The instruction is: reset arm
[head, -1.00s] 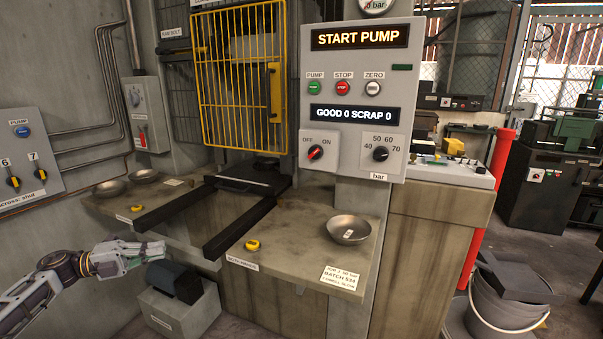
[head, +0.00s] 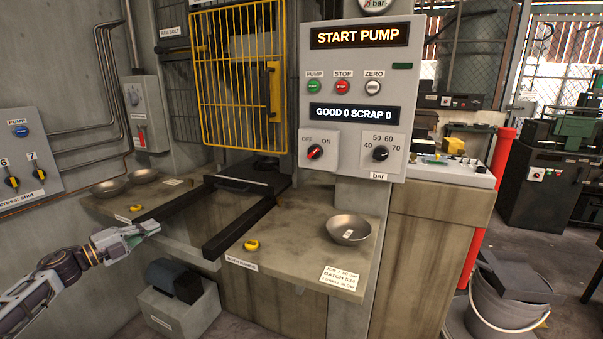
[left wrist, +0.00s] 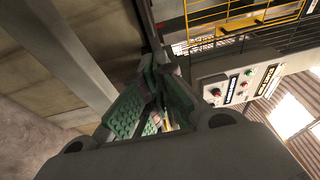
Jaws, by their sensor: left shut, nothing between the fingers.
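My left gripper (head: 147,230) is in front of the left part of the bench, close to the near end of the left black rail (head: 173,214). Its fingers are shut with nothing between them. In the left wrist view the green-padded fingers of my left gripper (left wrist: 157,110) come together, with the control panel (left wrist: 240,88) beyond to the right. My right gripper is out of view.
The bench (head: 300,228) carries a metal bowl (head: 348,229) on the right and two bowls at the left. A yellow cage gate (head: 240,80) stands behind the rails. A grey box (head: 180,312) stands on the floor below my left gripper. A bucket (head: 505,305) stands at the right.

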